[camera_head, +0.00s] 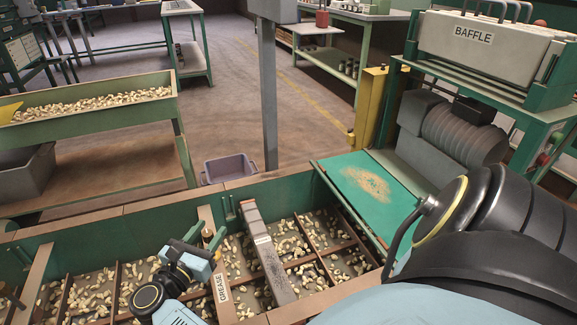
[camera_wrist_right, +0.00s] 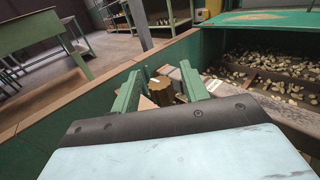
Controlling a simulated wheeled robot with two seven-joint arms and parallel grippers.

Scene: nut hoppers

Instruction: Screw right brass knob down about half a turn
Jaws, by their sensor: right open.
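The brass knob (camera_head: 207,234) is a small brownish cylinder near the hopper's far wall, beside the GREASE-labelled slat. My right gripper (camera_head: 205,243) is open, with its green fingers close to the knob. In the right wrist view, the knob (camera_wrist_right: 161,91) shows between the two spread fingers of the gripper (camera_wrist_right: 162,82). I cannot tell whether either finger touches it. The gripper's palm hides the area below the knob. My left gripper is not in view.
The green hopper (camera_head: 110,238) has wooden dividers and loose nuts. A green tray (camera_head: 365,190) and a machine marked BAFFLE (camera_head: 473,38) stand at the right. A grey post (camera_head: 268,100) rises behind.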

